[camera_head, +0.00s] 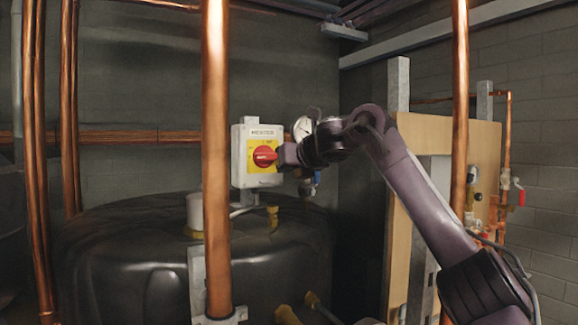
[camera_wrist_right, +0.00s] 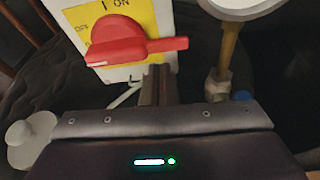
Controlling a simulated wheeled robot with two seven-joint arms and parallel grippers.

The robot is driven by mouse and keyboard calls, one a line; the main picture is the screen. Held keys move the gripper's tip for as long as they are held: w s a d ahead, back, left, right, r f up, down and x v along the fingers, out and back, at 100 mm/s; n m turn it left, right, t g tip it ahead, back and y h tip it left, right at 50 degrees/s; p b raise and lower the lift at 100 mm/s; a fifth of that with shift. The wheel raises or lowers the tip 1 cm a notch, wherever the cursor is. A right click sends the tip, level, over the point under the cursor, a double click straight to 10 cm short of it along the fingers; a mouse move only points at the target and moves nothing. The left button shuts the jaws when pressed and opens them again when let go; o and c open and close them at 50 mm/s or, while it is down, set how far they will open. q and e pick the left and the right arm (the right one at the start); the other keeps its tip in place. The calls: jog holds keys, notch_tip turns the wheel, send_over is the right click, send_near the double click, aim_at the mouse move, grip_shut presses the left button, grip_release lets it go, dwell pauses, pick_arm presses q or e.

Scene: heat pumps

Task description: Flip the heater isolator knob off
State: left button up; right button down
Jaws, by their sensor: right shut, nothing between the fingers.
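The heater isolator is a pale grey box with a yellow plate and a red knob (camera_head: 264,156), mounted behind the vertical copper pipe in the head view. In the right wrist view, the red knob (camera_wrist_right: 125,45) has its handle pointing to the right. "ON" is printed above it and "OFF" to its left. My right gripper (camera_head: 283,155) is shut and empty, at the right side of the box in the head view. In the wrist view its fingertips (camera_wrist_right: 158,72) are just below the handle's right part; I cannot tell whether they touch it. My left gripper is not in view.
A thick vertical copper pipe (camera_head: 216,200) stands left of the isolator box. A round gauge (camera_head: 303,127) sits close on its right. A large black tank (camera_head: 130,260) is below. A wooden board (camera_head: 450,160) stands at the right, behind my right arm.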

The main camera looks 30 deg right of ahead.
notch_tip(320, 180, down, 3)
jog(key=shift+w+a+r+b, duration=0.1)
jog(key=shift+w+a+b, duration=0.05)
jog(key=shift+b, duration=0.2)
jog(key=shift+s+b, duration=0.55)
jog(key=shift+s, duration=0.1)
jog(key=b+v, duration=0.3)
jog(key=v, duration=0.6)
jog(key=shift+d, duration=0.25)
jog(key=shift+a+r, duration=0.15)
jog(key=shift+a, duration=0.05)
